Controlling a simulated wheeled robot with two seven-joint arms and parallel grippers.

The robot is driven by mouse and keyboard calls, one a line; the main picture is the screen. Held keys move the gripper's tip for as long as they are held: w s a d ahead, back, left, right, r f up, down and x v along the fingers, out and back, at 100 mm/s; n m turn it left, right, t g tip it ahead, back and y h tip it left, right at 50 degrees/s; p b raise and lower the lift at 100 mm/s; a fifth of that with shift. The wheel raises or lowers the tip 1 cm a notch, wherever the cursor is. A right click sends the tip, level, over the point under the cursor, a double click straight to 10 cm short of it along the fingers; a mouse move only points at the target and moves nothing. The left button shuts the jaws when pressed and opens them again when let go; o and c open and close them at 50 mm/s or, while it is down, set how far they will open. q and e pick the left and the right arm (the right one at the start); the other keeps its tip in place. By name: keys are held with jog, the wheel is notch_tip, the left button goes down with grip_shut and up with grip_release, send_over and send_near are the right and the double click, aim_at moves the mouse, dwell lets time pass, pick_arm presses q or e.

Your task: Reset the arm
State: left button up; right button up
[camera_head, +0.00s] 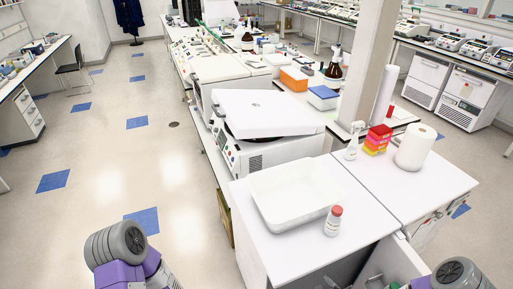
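Parts of both my arms show at the bottom of the head view. My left arm (118,250), with a grey round joint and purple links, is at the lower left over the open floor. My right arm (458,275), with a similar grey joint and a bit of purple, is at the lower right, beside the open drawer of the white bench. Neither gripper can be made out; both seem to lie below the picture's edge.
A white bench (270,245) holds an empty white tray (255,205), a red-capped bottle (333,221), a spray bottle (353,141), a colourful box stack (377,140) and a paper roll (416,148). An open drawer (398,262) juts out at lower right. Floor on the left is clear.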

jog(key=s+a+f+n+g+y+b, duration=0.1)
jog(key=s+a+f+n+g+b, duration=0.3)
jog(key=n, duration=0.8)
jog(key=s+a+f+n+g+y+b, duration=0.1)
jog(key=s+a+f+n+g+b, duration=0.3)
jog(key=s+a+f+n, duration=0.3)
notch_tip(320, 180, down, 4)
jog(key=s+n+g, duration=0.1)
jog(key=n, duration=0.3)
jog(key=shift+a+r+n, duration=0.15)
jog(key=shift+a+n, duration=0.05)
jog(key=shift+n, duration=0.2)
